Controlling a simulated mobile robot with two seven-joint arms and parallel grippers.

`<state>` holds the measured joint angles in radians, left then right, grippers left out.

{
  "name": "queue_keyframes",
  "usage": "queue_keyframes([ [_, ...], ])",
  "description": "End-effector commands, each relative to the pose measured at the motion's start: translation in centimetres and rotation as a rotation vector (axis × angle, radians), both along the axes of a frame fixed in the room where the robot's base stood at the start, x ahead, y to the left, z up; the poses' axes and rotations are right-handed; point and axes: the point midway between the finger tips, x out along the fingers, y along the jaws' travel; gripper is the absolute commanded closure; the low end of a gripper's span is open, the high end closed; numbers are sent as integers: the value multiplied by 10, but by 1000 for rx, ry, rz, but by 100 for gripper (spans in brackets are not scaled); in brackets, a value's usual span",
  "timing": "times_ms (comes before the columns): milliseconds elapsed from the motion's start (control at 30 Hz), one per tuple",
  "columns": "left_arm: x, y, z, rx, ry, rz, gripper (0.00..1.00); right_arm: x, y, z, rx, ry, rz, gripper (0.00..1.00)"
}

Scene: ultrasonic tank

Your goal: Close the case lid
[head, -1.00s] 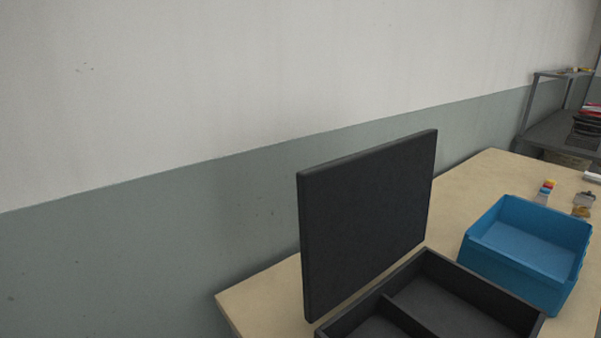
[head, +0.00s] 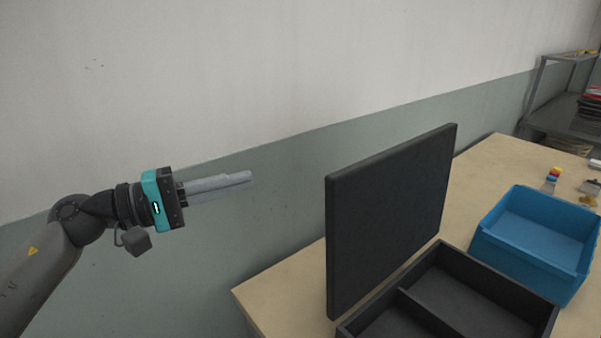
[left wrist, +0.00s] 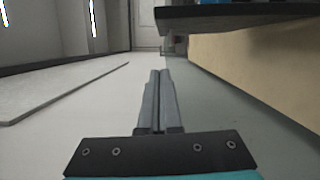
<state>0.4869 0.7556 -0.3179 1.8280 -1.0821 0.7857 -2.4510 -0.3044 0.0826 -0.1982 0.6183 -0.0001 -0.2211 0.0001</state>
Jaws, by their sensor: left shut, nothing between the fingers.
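The black case (head: 555,316) stands on the table, its compartments showing and its near part cut off by the frame edge. Its lid (head: 390,220) stands upright along the case's left side, so the case is open. My left gripper (head: 250,177) is in the air to the left of the lid, clear of it, with its fingers shut and empty and pointing right. The shut fingers also show in the left wrist view (left wrist: 159,75). My right gripper is in neither view.
A blue bin (head: 530,240) stands on the wooden table (head: 480,185) right of the case. Small items lie behind it. A grey shelf (head: 560,110) stands at the far right. The wall runs behind the table. The air between gripper and lid is free.

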Motion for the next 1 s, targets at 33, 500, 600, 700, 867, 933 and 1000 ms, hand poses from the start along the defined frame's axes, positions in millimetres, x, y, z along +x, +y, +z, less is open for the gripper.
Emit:
queue_keyframes([
  [33,-1,-3,2,14,-18,-5,100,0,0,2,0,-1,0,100],
  [500,34,-82,7,11,-19,-7,100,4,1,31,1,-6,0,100],
  [600,35,-97,6,15,-18,-6,100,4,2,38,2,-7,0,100],
  [700,22,-105,7,15,-19,-7,100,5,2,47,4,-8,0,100],
  [867,12,-113,7,15,-18,-5,100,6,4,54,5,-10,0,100],
  [933,9,-115,7,14,-19,-4,100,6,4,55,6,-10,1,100],
  [1000,8,-116,7,13,-18,-4,100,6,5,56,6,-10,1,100],
])
